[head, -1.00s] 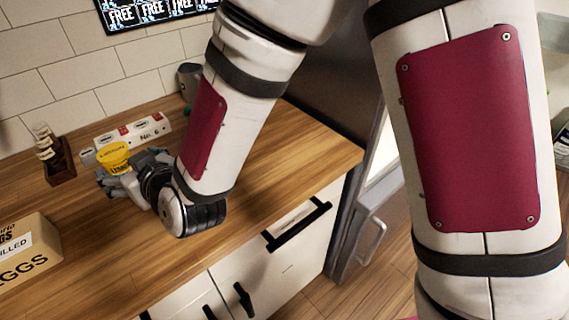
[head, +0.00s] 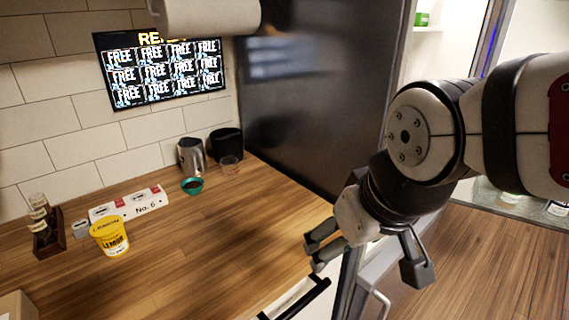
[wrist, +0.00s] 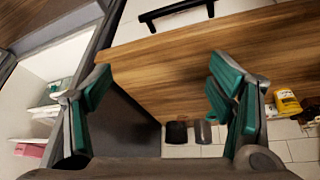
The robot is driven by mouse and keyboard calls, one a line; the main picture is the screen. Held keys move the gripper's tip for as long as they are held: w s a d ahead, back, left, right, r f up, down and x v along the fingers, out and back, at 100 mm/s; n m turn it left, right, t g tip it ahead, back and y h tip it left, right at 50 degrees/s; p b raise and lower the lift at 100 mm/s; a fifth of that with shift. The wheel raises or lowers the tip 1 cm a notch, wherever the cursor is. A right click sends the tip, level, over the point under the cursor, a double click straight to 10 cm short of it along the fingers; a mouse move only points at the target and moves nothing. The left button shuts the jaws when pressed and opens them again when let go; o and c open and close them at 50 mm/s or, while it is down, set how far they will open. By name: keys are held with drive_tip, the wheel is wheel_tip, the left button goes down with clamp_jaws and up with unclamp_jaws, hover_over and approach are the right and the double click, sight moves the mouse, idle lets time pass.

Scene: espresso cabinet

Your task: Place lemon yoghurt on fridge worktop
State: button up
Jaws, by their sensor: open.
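The lemon yoghurt (head: 110,237) is a yellow tub with "LEMON" on it. My gripper (head: 368,262) is open and empty, well to the right of the tub, by the worktop's right front corner. In the wrist view my gripper (wrist: 160,85) has its green-padded fingers spread wide with nothing between them.
A tall dark fridge side (head: 310,90) bounds the right. The middle of the worktop is clear.

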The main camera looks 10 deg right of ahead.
drive_tip(key=s+d+m+g, duration=0.2)
drive_tip(key=s+d, duration=0.2)
drive_tip(key=s, duration=0.5)
drive_tip(key=shift+s+d+r, duration=0.2)
drive_tip(key=shift+d+r, duration=0.1)
drive_tip(key=shift+d, duration=0.1)
